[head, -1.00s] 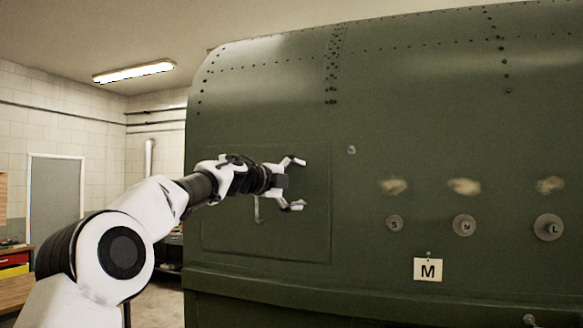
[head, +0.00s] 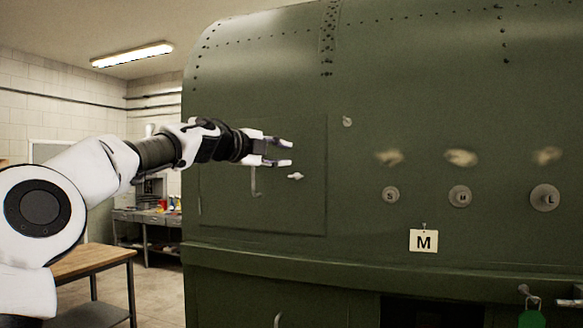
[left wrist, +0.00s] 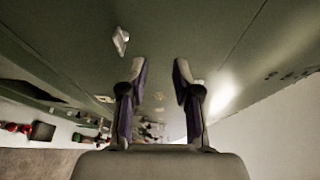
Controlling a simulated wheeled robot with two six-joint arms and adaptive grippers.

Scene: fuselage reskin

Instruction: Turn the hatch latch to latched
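The hatch (head: 225,190) is a flat green panel on the left of the fuselage side, and it looks flush. The latch (head: 295,176) is a small pale handle near the hatch's right edge, lying roughly level. A thin bent handle (head: 254,188) is left of it. My left gripper (head: 288,153) is open and empty, just above the latch in the head view. In the left wrist view the latch (left wrist: 121,41) shows beyond and left of the fingertips, not between them (left wrist: 161,68). No contact with it shows. My right gripper is not in view.
Several round knobs (head: 460,196) marked with letters and a card with M (head: 423,241) are on the fuselage to the right. A small round fitting (head: 347,122) is above right of the hatch. A wooden-topped table (head: 95,262) stands at lower left.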

